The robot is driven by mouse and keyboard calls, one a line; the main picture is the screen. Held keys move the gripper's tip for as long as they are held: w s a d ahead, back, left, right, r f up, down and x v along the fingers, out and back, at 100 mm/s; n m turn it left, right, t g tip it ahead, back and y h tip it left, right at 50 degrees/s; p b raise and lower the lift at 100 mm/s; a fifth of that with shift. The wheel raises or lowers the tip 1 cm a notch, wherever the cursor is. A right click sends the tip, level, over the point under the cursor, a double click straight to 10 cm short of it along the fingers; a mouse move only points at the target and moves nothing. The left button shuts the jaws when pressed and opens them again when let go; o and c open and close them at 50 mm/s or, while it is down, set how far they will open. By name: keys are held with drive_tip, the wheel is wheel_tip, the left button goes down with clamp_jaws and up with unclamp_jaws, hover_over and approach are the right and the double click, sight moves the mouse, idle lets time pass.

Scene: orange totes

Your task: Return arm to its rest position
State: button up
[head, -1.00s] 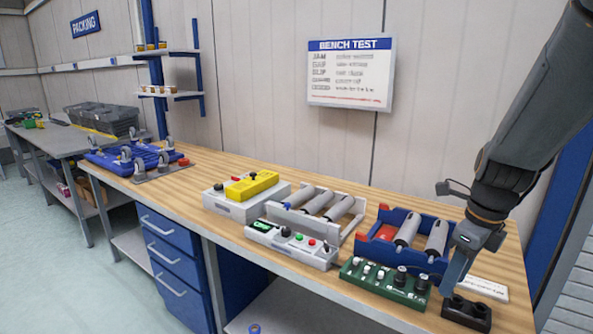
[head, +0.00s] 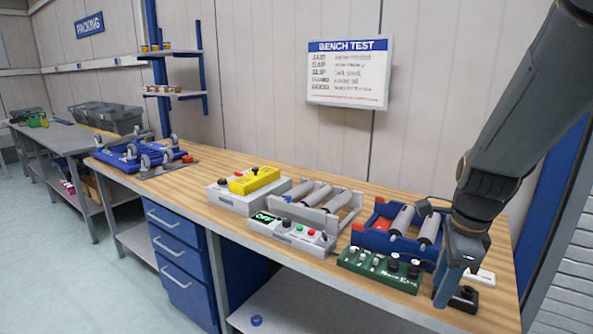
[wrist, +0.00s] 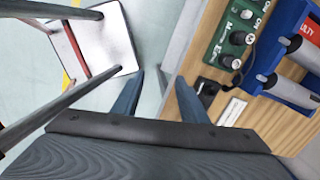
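My gripper (head: 447,290) hangs at the right end of the wooden bench, pointing down, in front of a small black block (head: 464,298) that it partly covers. In the wrist view, my gripper's two blue-grey fingers (wrist: 156,100) stand apart with nothing between them, so it is open and empty. My arm reaches down from the top right of the head view.
Left of my gripper are a green control box (head: 380,268), a blue roller unit (head: 370,238) and a white roller unit (head: 352,220). A white-topped piece with dark legs (wrist: 108,38) shows in the wrist view. A wall sign (head: 350,75) hangs behind.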

drive_tip(key=s+a+f+n, duration=0.1)
drive_tip(key=a+n, duration=0.4)
drive_tip(key=n, duration=0.6)
drive_tip(key=s+a+f+n, duration=0.2)
drive_tip(key=s+a+n, duration=0.2)
drive_tip(key=n, duration=0.7)
drive_tip(key=shift+s+a+f+h, duration=0.2)
drive_tip(key=shift+s+a+h, duration=0.1)
drive_tip(key=shift+a, duration=0.35)
drive_tip(key=shift+d, duration=0.1)
